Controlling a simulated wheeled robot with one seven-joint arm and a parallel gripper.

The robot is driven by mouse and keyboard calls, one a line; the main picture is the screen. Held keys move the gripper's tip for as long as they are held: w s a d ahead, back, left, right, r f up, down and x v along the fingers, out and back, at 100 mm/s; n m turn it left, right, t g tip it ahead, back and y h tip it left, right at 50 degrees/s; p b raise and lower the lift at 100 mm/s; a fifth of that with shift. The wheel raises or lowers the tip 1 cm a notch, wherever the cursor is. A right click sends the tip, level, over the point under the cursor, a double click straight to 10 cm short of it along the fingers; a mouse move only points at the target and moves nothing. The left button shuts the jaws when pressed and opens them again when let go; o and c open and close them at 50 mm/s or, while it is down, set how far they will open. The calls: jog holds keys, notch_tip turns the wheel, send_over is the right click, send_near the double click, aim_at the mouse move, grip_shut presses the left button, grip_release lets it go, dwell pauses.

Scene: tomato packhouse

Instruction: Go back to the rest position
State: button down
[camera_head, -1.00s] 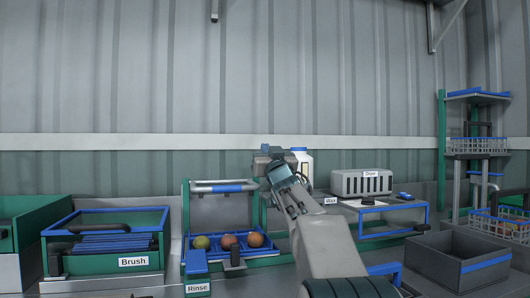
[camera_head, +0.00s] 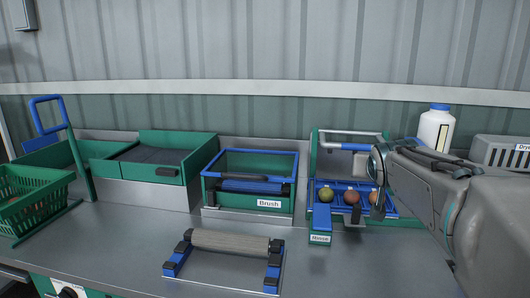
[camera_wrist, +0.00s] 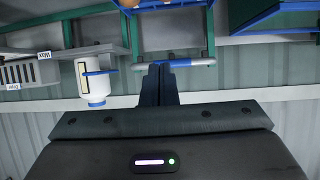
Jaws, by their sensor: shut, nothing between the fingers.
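My gripper (camera_wrist: 158,86) shows in the wrist view with its two dark fingers together and nothing between them. Behind the fingers are the bar and green frame (camera_wrist: 173,63) of the rinse station, seen upside down. In the head view my arm comes in from the right edge, large and close. It covers part of the rinse station (camera_head: 320,225) and the space to its right. The fingertips cannot be made out clearly there.
Several tomatoes, one greenish (camera_head: 326,195) and others redder (camera_head: 351,197), lie in the rinse station. A white bottle (camera_head: 435,130) and a grey dryer (camera_head: 500,152) stand behind my arm. A brush box (camera_head: 268,204), roller stand (camera_head: 230,240) and green basket (camera_head: 35,200) are leftward. The front bench is mostly clear.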

jog(key=s+a+f+n+g+y+p, duration=0.1)
jog(key=s+a+f+g+p, duration=0.1)
jog(key=s, duration=0.6)
jog(key=s+a+f+g+y+p, duration=0.1)
jog(key=s+a+f+g+p, duration=0.2)
jog(key=s+p, duration=0.3)
jog(key=s+a+f+n+g+y+p, duration=0.1)
jog(key=s+a+g+p, duration=0.3)
jog(key=s, duration=0.8)
jog(key=shift+a+f+n, duration=0.3)
jog(key=shift+a+f, duration=0.25)
jog(key=shift+f, duration=0.25)
